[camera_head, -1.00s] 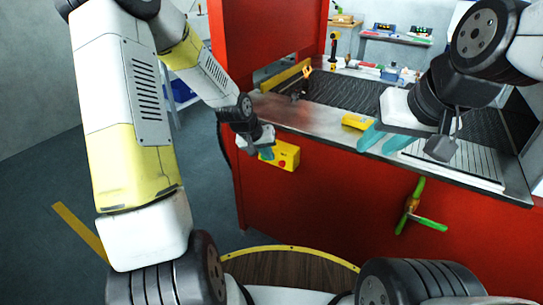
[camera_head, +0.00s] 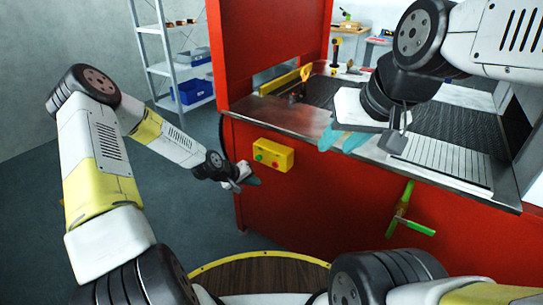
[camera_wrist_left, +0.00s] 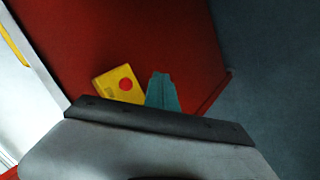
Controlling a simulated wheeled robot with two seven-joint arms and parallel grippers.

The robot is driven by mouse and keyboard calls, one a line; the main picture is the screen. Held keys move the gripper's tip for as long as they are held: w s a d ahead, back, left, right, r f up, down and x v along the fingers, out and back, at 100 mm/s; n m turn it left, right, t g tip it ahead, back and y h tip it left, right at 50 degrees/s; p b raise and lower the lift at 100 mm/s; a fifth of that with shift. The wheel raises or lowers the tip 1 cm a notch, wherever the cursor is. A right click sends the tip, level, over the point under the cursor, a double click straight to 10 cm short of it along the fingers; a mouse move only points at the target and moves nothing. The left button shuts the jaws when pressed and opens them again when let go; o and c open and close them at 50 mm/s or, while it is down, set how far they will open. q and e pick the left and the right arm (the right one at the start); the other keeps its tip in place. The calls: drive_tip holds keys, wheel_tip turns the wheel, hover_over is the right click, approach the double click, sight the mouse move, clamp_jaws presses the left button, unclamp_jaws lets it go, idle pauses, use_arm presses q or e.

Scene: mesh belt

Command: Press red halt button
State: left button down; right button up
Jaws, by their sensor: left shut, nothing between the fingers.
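A yellow button box (camera_head: 285,153) is mounted on the front of the red machine, below its metal edge. It carries a red button (camera_head: 275,164) and a green button to its left. In the left wrist view the yellow box (camera_wrist_left: 106,84) shows its red button (camera_wrist_left: 125,85) uncovered; the green one is not visible there. My left gripper (camera_head: 253,181) is shut and empty, just below and left of the box, apart from the buttons. Its teal fingers (camera_wrist_left: 162,92) are together beside the box. My right gripper (camera_head: 343,140) is open and empty over the machine's metal edge.
The red machine (camera_head: 330,205) holds a dark mesh belt (camera_head: 455,122) on top. A green-handled valve (camera_head: 402,212) sticks out from its front at right. A shelf rack (camera_head: 165,68) with blue bins stands behind at left. The floor left of the machine is clear.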

use_arm(q)
drive_tip(key=w+d, duration=0.5)
drive_tip(key=w, duration=0.2)
idle(0.4)
drive_tip(key=shift+w+d, duration=0.1)
drive_tip(key=shift+d, duration=0.05)
idle(1.7)
drive_tip(key=shift+w+d, duration=0.2)
drive_tip(key=shift+w, duration=0.1)
drive_tip(key=shift+w+d, duration=0.3)
drive_tip(key=shift+w, duration=0.1)
idle(1.0)
drive_tip(key=shift+s+a, duration=0.5)
drive_tip(key=shift+s, duration=0.25)
drive_tip(key=shift+s+a, duration=0.75)
drive_tip(key=shift+s, duration=0.25)
drive_tip(key=shift+s+a, duration=0.75)
drive_tip(key=shift+s, duration=0.25)
